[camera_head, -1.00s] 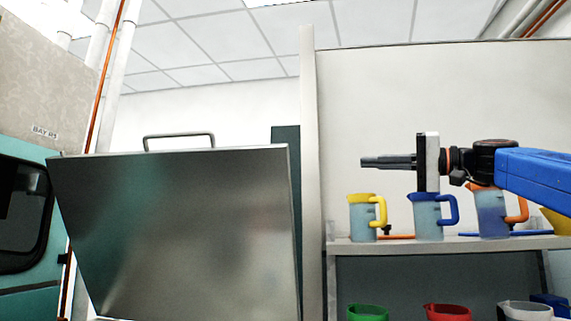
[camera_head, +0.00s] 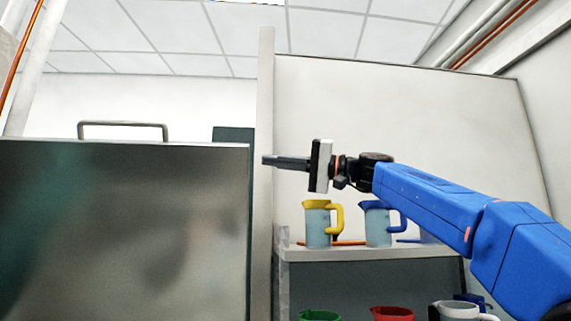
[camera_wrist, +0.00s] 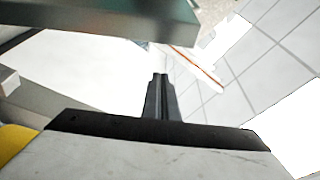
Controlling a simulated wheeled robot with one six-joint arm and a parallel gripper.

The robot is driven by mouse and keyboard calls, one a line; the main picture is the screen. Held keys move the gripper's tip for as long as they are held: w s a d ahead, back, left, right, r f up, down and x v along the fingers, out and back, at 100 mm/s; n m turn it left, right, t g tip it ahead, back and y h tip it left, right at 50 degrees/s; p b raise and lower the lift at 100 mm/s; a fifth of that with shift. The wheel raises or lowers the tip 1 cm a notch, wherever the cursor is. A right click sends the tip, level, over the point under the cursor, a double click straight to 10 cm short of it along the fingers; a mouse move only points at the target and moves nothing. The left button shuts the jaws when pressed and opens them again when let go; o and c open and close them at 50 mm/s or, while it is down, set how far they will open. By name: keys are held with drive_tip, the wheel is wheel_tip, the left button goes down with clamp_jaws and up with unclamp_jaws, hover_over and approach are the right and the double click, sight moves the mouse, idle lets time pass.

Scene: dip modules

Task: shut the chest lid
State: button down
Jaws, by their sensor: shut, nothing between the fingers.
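The chest lid (camera_head: 120,225) is a large grey metal panel standing raised at the left of the head view, with a bar handle (camera_head: 123,124) on its top edge. My gripper (camera_head: 266,161) is shut and empty. In the head view it points left, just to the right of the lid's right edge and a little below its top; I cannot tell the depth between them. In the wrist view my closed fingers (camera_wrist: 160,78) point up the picture. The chest body is out of view.
A shelf (camera_head: 370,254) at the right holds a yellow-rimmed jug (camera_head: 317,226) and a blue-rimmed jug (camera_head: 377,226) below my arm. Green (camera_head: 320,315) and red (camera_head: 392,313) vessels stand lower. A pale upright post (camera_head: 264,80) rises behind the lid's right side.

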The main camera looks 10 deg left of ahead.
drive_tip(key=shift+s+a+f, duration=0.35)
drive_tip(key=shift+s+a, duration=0.45)
drive_tip(key=shift+a, duration=0.05)
drive_tip(key=shift+s+a+f, duration=0.3)
drive_tip(key=shift+s+a, duration=0.45)
drive_tip(key=shift+a, duration=0.05)
